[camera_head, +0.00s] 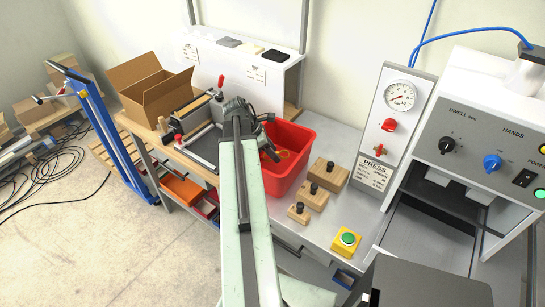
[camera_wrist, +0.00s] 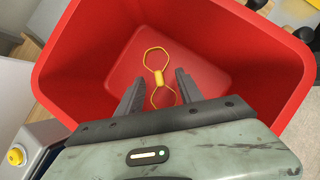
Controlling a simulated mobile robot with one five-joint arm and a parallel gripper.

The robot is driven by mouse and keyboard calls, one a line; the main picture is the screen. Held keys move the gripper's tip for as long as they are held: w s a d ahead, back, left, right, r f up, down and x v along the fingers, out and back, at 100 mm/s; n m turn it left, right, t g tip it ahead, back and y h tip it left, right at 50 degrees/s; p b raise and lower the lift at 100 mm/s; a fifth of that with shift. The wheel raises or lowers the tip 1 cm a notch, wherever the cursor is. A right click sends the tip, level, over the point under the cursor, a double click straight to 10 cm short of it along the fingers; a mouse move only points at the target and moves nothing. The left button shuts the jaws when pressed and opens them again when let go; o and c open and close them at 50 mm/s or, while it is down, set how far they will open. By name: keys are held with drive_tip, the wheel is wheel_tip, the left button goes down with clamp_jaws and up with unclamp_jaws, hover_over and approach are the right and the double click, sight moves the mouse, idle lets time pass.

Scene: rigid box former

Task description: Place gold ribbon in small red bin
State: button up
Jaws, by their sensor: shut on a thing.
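The gold ribbon (camera_wrist: 157,78), a thin yellow bow with two loops and a thicker knot, shows between my fingers in the wrist view. My gripper (camera_wrist: 158,88) is shut on it; the exact contact is hard to make out. Ribbon and fingers are inside the outline of the small red bin (camera_wrist: 80,75), over its floor. Whether the ribbon touches the floor cannot be told. In the head view the red bin (camera_head: 297,178) stands on the bench, and my arm covers its left side. My gripper (camera_head: 270,152) is at the bin there, partly hidden.
Wooden blocks with black knobs (camera_head: 328,174) sit right of the bin. A green button on a yellow box (camera_head: 346,240) is nearer the front. A press panel with a gauge (camera_head: 400,97) rises at right. A fixture (camera_head: 200,140) and an open cardboard box (camera_head: 150,87) are at left.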

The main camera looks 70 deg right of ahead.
drive_tip(key=shift+f+b, duration=0.5)
drive_tip(key=shift+b, duration=0.15)
drive_tip(key=o, duration=1.4)
drive_tip(key=shift+r, duration=0.1)
drive_tip(key=shift+r+p, duration=0.35)
drive_tip(key=shift+p, duration=0.15)
drive_tip(key=p+v, duration=1)
drive_tip(key=v, duration=0.2)
drive_tip(key=shift+r+p, duration=0.2)
drive_tip(key=shift+p, duration=0.2)
